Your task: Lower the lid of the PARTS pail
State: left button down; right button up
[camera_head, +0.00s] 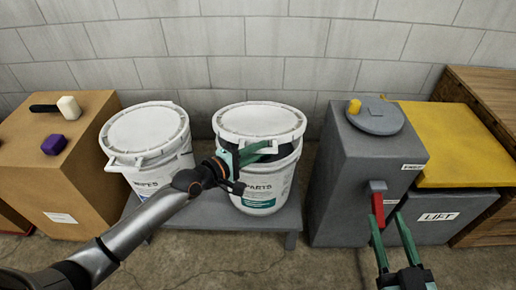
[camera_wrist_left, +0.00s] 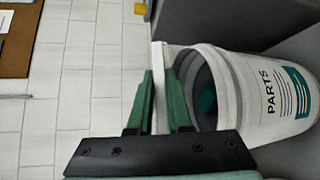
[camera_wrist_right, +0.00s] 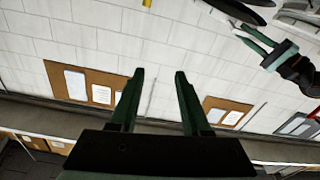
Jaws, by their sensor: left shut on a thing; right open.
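The PARTS pail (camera_head: 262,196) is a white bucket standing on a low grey bench (camera_head: 215,212) against the wall. Its white lid (camera_head: 260,119) is partly raised, with a dark gap at the front between lid and rim. In the left wrist view the lid (camera_wrist_left: 157,62) shows nearly edge-on beside the pail's (camera_wrist_left: 262,95) open mouth. My left gripper (camera_head: 252,154) is shut on the lid at its front edge; its fingers (camera_wrist_left: 158,75) lie on both sides of it. My right gripper (camera_head: 388,217) is open and empty, low at the right, away from the pail.
A lidded WIPES pail (camera_head: 150,160) stands left of the PARTS pail. A grey bin (camera_head: 350,180) with a round lid and red handle stands right, beside a LIFT bin (camera_head: 437,217) under a yellow panel (camera_head: 450,140). A brown box (camera_head: 75,190) is far left. The front floor is clear.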

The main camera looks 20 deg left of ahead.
pick_arm(q)
jog(key=r+p, duration=0.2)
jog(key=shift+w+a+r+p, duration=0.25)
jog(key=shift+w+r+p, duration=0.05)
jog(key=shift+w+r, duration=0.1)
jog(key=w+r+n+g+p, duration=0.1)
jog(key=w+r+g+p, duration=0.1)
jog(key=r+p, duration=0.4)
jog(key=w+p, duration=0.1)
jog(key=p, duration=0.2)
jog(key=shift+a+r+n, duration=0.25)
jog(key=shift+a+n, duration=0.15)
pick_arm(e)
jog(key=s+f+m+g+h, duration=0.1)
jog(key=s+f+g, duration=0.3)
jog(key=f, duration=0.2)
jog(key=s+f+m+g+h, duration=0.1)
jog(key=s+f+g, duration=0.3)
jog(key=f, duration=0.2)
jog(key=shift+a+f+m+g, duration=0.2)
jog(key=shift+m+g, duration=0.1)
jog(key=shift+g, duration=0.1)
pick_arm(q)
jog(key=shift+w, duration=0.1)
jog(key=c, duration=0.8)
grip_release()
jog(key=shift+c, duration=0.2)
